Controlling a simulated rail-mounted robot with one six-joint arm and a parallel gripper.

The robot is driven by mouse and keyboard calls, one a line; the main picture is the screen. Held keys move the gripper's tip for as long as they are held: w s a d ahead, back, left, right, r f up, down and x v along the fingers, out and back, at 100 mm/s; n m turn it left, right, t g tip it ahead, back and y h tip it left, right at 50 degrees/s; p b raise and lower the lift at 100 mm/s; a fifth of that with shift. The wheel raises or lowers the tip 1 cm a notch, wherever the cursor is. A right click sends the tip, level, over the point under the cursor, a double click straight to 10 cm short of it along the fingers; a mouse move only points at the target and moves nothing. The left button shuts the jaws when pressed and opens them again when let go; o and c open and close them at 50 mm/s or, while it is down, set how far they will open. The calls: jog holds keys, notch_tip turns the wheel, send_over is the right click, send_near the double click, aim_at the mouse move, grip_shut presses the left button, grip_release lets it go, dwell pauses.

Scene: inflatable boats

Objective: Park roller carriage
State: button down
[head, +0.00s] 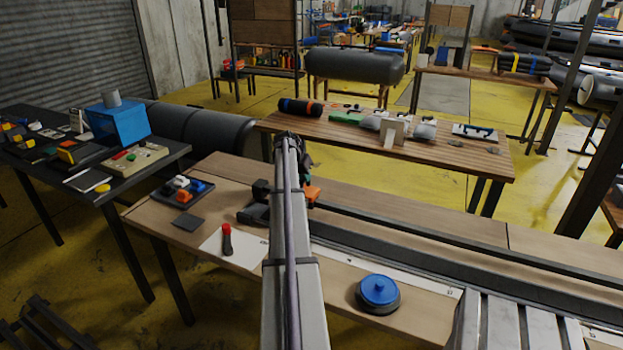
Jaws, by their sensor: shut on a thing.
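My arm reaches away from the camera over the wooden bench and covers much of the work spot. My gripper (307,180) is mostly hidden behind the arm's far end; only a small dark and green part shows. It is shut at the roller carriage, whose orange part (313,194) shows just right of the arm. Dark blocks (258,205) show left of the arm, at the rail's left end; I cannot tell whether they belong to the carriage. The long dark rail (430,238) runs right along the bench. The contact between fingers and carriage is hidden.
On the bench (218,166) are a tray of coloured pieces (183,190), a dark square pad (190,222), a red-topped black tool (227,239) on a white sheet, and a round blue-topped thing (378,292). Another table (470,157) stands behind; a black table (98,188) stands left.

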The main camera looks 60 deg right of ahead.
jog(key=shift+w, duration=0.75)
jog(key=c, duration=1.1)
grip_release()
jog(key=shift+w, duration=0.15)
jog(key=shift+o, duration=0.2)
jog(key=p+v, duration=0.9)
jog(key=v, duration=0.1)
jog(key=shift+a+r+p, duration=0.15)
jog(key=shift+r+p, duration=0.25)
